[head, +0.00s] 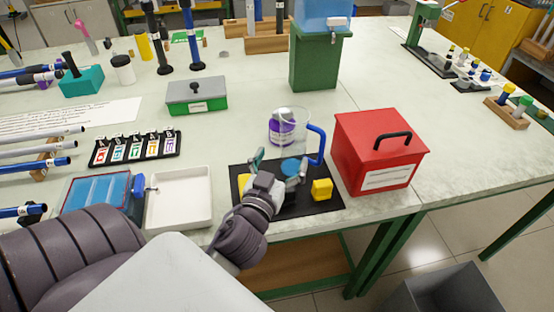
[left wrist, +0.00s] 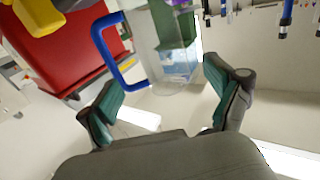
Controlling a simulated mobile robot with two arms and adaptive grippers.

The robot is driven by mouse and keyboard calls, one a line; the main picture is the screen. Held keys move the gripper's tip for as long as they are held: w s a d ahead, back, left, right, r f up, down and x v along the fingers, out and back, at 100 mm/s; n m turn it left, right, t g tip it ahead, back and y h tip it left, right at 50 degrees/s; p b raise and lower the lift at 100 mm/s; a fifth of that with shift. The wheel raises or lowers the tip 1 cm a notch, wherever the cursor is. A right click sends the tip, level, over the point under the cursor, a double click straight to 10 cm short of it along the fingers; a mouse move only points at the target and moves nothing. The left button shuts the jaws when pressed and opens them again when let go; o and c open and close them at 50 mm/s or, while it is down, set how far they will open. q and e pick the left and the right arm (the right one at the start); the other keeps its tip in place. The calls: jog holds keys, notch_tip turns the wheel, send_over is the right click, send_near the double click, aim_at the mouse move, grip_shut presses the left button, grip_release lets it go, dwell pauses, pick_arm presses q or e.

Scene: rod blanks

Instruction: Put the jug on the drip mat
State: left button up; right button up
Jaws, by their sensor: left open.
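The clear jug (head: 297,122) with a blue handle (head: 317,146) stands at the far side of the black drip mat (head: 300,207). Its base is partly hidden by my left gripper, so I cannot tell whether it touches the mat. A blue disc (head: 291,167) shows low by the jug. My left gripper (head: 279,168) is over the mat, open, with a finger on either side. In the left wrist view the jug (left wrist: 170,70) is ahead of the open, empty left gripper (left wrist: 165,103), handle to the left. My right gripper is not seen.
Yellow blocks (head: 322,189) sit at the mat's sides. A red box (head: 378,150) is close right of the jug. A purple-labelled jar (head: 279,130) shows beside or through the jug. A green stand with a blue tank (head: 316,65) is behind. A white tray (head: 180,200) is left.

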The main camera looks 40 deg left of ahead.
pick_arm(q)
jog(key=shift+v, duration=1.6)
